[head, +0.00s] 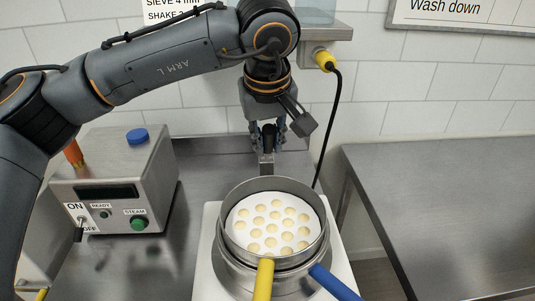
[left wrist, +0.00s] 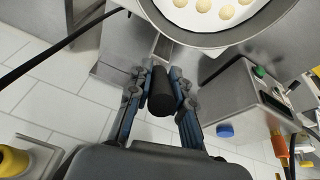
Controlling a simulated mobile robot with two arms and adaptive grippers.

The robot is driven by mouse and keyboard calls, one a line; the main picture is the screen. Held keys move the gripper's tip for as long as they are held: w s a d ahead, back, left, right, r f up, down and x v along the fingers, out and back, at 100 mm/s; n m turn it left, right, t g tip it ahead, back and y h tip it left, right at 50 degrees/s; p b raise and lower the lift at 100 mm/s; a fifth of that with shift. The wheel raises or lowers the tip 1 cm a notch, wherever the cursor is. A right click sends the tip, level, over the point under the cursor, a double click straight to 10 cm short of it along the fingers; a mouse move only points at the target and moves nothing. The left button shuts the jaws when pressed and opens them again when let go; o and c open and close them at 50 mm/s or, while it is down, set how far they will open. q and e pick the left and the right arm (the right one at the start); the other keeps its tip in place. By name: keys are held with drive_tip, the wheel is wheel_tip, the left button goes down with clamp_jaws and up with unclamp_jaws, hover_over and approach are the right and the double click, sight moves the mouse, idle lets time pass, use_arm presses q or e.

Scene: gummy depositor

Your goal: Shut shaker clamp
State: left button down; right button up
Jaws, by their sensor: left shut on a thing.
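The shaker is a white base (head: 208,240) carrying a stack of round steel sieves (head: 230,245). The top sieve holds a white disc with several pale yellow rounds. The clamp's metal lever (head: 266,163) stands behind the stack's far rim. My left gripper (head: 267,138) is above it, pointing down. In the left wrist view, my left gripper (left wrist: 160,95) is shut on the lever's black grip (left wrist: 162,90), which lies between its two fingers. Whether the clamp is latched cannot be told. My right gripper is not in view.
A yellow handle (head: 263,280) and a blue handle (head: 334,283) stick out at the stack's front. A steel control box (head: 117,185) with a blue knob stands left. A black cable (head: 329,130) hangs behind. The right steel table (head: 440,190) is bare.

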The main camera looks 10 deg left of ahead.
use_arm(q)
drive_tip(key=shift+s+d+f+t+y+b, duration=0.15)
drive_tip(key=shift+s+f+t+b, duration=0.3)
drive_tip(key=shift+t+b, duration=0.8)
drive_tip(key=shift+s+d+f+t+y+b, duration=0.15)
drive_tip(key=shift+s+f+t+b, duration=0.3)
drive_tip(key=shift+b, duration=1.45)
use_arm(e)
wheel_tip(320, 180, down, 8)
use_arm(q)
drive_tip(key=shift+a+r, duration=0.15)
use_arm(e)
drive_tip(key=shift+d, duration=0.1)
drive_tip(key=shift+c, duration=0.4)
